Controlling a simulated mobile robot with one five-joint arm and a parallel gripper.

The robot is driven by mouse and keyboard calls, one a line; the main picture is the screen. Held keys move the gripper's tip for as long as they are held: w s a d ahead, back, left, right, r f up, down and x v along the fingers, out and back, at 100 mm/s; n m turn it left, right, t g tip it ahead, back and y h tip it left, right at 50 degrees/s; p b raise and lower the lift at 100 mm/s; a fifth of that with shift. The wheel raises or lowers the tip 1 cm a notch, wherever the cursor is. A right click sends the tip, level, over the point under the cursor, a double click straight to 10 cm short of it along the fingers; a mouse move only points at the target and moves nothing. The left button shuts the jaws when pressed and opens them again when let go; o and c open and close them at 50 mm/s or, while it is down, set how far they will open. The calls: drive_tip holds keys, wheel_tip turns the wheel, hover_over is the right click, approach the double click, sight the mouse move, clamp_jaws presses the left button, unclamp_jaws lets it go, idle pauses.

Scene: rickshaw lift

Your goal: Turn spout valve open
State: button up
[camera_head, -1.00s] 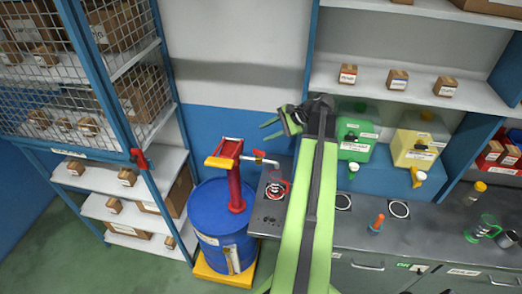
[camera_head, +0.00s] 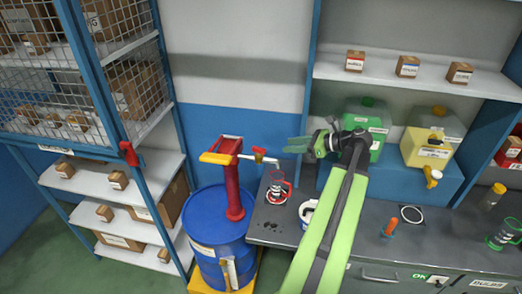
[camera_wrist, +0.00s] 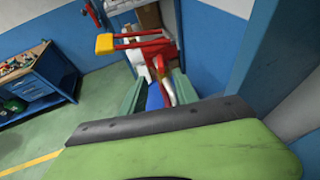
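A blue drum (camera_head: 218,235) bears a red hand pump (camera_head: 234,185) with a yellow-ended handle. Its pale spout (camera_head: 272,162) points right, with a small red spout valve (camera_head: 259,154) on top. My gripper (camera_head: 287,146) is to the right of the valve, with its green fingers pointing left toward it and a gap between them. In the wrist view the fingers of my gripper (camera_wrist: 158,84) are apart, with the red pump (camera_wrist: 163,55) seen beyond and between them. Nothing is held. The valve is not clear in the wrist view.
A clear vessel with a red ring (camera_head: 278,188) stands on the grey bench (camera_head: 262,228) below the spout. Green (camera_head: 376,125) and yellow (camera_head: 420,148) canisters stand behind my arm. A caged shelf (camera_head: 110,100) is at left.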

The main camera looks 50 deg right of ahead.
sight(259, 148)
drive_tip(key=b+x, duration=0.4)
drive_tip(key=x, duration=0.9)
drive_tip(key=shift+w+a+f+b, duration=0.2)
drive_tip(key=shift+f+b, duration=0.1)
drive_tip(key=shift+b, duration=0.1)
drive_tip(key=shift+w+a+f, duration=0.1)
drive_tip(key=shift+w+a, duration=0.05)
drive_tip(key=shift+w, duration=0.35)
drive_tip(key=shift+c, duration=0.2)
clamp_jaws()
